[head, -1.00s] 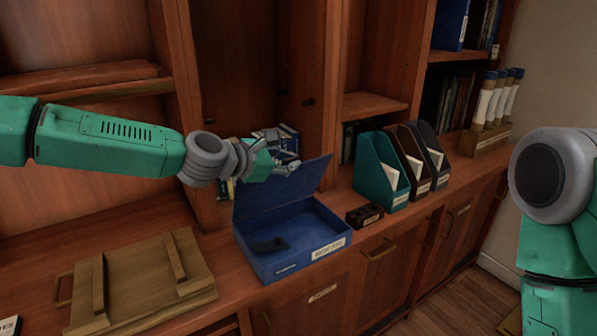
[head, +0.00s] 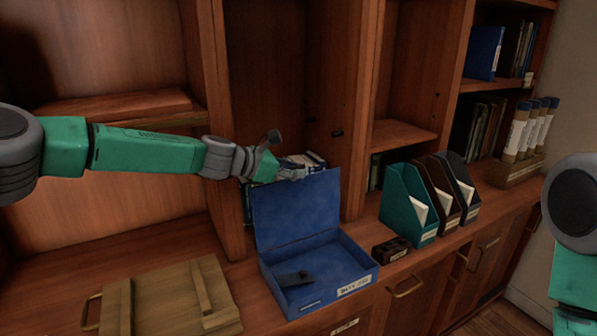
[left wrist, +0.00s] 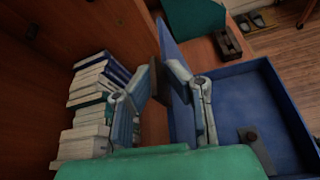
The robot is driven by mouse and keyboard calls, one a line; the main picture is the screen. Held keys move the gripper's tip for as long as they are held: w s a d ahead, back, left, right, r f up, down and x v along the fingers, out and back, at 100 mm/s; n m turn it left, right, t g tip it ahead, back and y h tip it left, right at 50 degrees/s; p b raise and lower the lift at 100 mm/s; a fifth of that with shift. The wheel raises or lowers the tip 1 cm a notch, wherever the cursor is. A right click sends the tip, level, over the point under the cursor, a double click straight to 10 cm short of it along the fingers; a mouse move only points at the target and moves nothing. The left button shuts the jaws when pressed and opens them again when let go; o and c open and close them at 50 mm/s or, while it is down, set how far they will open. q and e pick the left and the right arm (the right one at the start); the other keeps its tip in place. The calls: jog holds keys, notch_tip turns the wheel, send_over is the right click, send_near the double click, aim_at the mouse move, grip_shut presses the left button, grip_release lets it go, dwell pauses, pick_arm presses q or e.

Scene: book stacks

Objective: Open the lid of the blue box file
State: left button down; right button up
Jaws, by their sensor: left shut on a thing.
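The blue box file (head: 340,282) stands on the wooden counter with its lid (head: 298,212) raised, roughly upright along its back edge. The open tray shows a dark clip inside and a pale label on its front. My left gripper (head: 290,170) is at the top edge of the lid. In the left wrist view its two fingers (left wrist: 166,72) are on either side of the lid (left wrist: 176,48), shut on it; the tray (left wrist: 245,105) lies to the right. My right gripper is out of view; only part of that arm shows at the right edge.
A wooden board with battens (head: 168,300) lies left of the box. A small dark block (head: 391,249) and upright magazine files (head: 408,205) stand to its right. Stacked books (left wrist: 92,105) sit behind the lid, near the gripper. Shelf uprights rise close behind.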

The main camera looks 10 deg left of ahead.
pick_arm(q)
jog(key=shift+a+f, duration=0.15)
jog(key=c, duration=1.7)
grip_release()
jog(key=shift+w, duration=0.15)
jog(key=shift+s+a+r, duration=0.25)
jog(key=shift+s+a, duration=0.05)
jog(key=shift+a, duration=0.05)
jog(key=v, duration=1.1)
jog(key=shift+f, duration=0.2)
